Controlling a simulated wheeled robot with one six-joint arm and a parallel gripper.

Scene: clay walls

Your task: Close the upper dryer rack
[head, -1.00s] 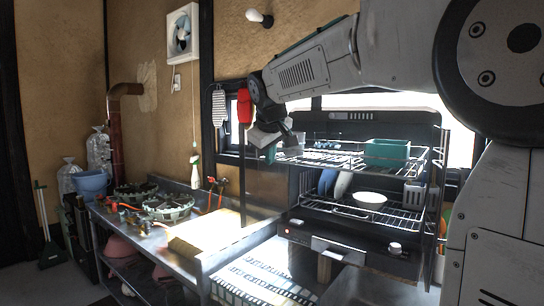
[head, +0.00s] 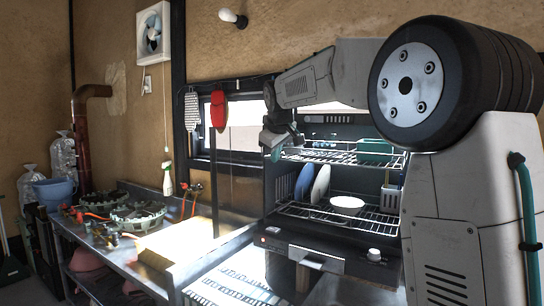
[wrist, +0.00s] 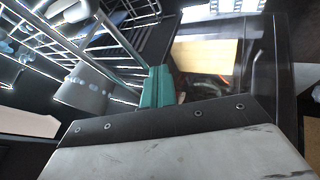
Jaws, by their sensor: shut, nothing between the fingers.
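The upper dryer rack (head: 335,155) is a wire shelf in the dark dryer cabinet in the head view. A teal tub (head: 375,147) stands on its right side. My gripper (head: 272,150) is at the rack's left front end, its teal fingers together and nothing held. In the wrist view the teal fingers (wrist: 158,88) are beside the rack's wires (wrist: 100,45); whether they touch is unclear. My arm covers part of the cabinet's top and back.
The lower rack (head: 310,212) juts out below, holding plates (head: 319,184), a white bowl (head: 347,204) and a white utensil holder (head: 391,197). A stove (head: 135,215) on the counter stands at left. A red mitt (head: 219,111) hangs behind, left of my gripper.

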